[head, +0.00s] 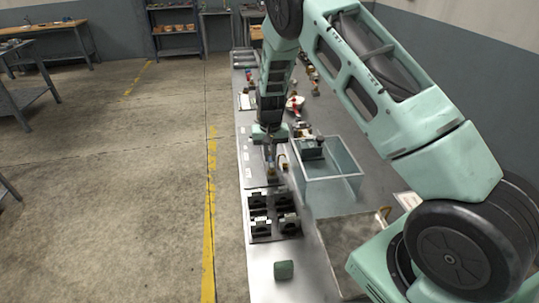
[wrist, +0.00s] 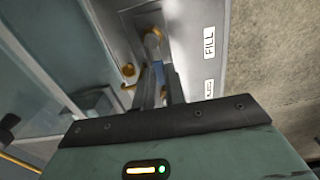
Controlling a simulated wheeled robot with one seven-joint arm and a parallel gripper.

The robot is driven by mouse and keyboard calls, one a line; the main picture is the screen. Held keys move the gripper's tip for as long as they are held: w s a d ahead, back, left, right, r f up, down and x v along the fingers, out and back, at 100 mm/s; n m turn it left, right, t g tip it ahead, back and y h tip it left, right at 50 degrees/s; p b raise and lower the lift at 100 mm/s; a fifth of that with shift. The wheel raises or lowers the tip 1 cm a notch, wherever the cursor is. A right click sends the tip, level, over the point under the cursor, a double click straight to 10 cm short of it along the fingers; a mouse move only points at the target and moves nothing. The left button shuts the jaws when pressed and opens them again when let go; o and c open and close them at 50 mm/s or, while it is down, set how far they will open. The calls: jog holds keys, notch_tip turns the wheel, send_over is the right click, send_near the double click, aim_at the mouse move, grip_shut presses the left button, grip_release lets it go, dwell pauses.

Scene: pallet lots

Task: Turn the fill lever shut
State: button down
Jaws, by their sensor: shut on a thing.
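My gripper (head: 270,172) reaches down beside the clear-walled tank (head: 333,183) in the head view. In the wrist view its two dark fingers (wrist: 160,82) are closed around a narrow bluish piece (wrist: 158,72), which I take to be the fill lever's handle. The fingers hide most of the lever, so its angle cannot be told. A white label reading FILL (wrist: 209,42) is on the grey panel to the right of the fingers. A brass fitting (wrist: 128,70) shows just left of them.
The tank's wall stands close on the gripper's right in the head view. A rack of black blocks (head: 273,214) and a green block (head: 284,270) lie nearer on the bench. Small items stand farther back. The floor left of the bench is clear.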

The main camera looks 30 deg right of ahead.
jog(key=c, duration=1.5)
grip_release()
jog(key=shift+o, duration=0.2)
jog(key=shift+r, duration=0.1)
